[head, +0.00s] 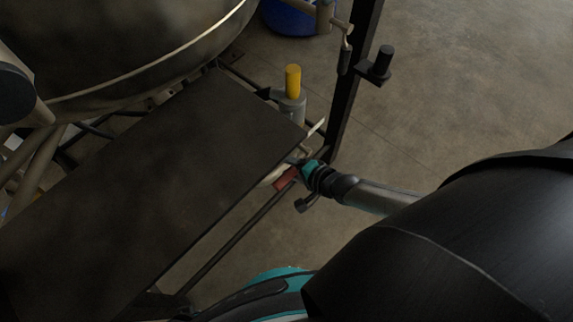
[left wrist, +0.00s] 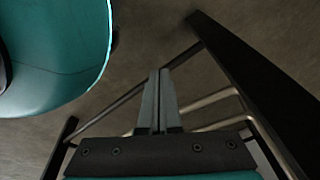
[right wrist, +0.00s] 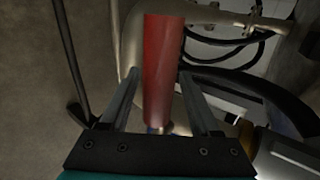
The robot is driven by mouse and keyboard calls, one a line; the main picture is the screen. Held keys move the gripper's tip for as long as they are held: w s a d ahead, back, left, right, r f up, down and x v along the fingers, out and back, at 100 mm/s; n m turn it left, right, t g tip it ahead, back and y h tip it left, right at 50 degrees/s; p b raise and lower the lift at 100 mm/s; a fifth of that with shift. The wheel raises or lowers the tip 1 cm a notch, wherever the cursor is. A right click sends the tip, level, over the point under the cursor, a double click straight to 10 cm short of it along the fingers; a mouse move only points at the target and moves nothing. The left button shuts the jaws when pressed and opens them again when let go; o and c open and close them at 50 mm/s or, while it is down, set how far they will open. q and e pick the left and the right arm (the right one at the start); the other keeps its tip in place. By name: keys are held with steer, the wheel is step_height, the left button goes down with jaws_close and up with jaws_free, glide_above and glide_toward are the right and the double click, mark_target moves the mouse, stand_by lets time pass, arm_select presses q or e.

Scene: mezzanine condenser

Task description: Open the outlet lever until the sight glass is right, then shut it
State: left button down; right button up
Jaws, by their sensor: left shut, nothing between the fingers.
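A red lever handle (head: 286,179) shows in the head view beside the right edge of a dark plate. My right gripper (head: 301,168) is right at it. In the right wrist view the red handle (right wrist: 163,75) stands between the two spread fingers of my right gripper (right wrist: 160,72). A gap shows along the handle's right side, so the gripper looks open around it. My left gripper (left wrist: 158,72) is shut and empty, in the left wrist view only, with its fingers together. I cannot make out a sight glass or its level in any view.
A large metal vessel (head: 130,45) stands at upper left above the dark flat plate (head: 150,190). An upright yellow cylinder (head: 293,80) and a black post (head: 352,95) stand beyond the plate. In the left wrist view a dark beam (left wrist: 255,85) runs close right. Concrete floor lies open at upper right.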

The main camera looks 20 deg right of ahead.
steer(key=shift+s, duration=0.1)
stand_by(0.3)
arm_select(q)
steer(key=s+r+p, duration=0.2)
steer(key=s+p, duration=0.4)
steer(key=s, duration=0.2)
steer(key=shift+s+a+r+g+p, duration=0.15)
steer(key=shift+r+g+p, duration=0.2)
steer(key=shift+r+g, duration=0.05)
arm_select(e)
steer(key=v, duration=1.5)
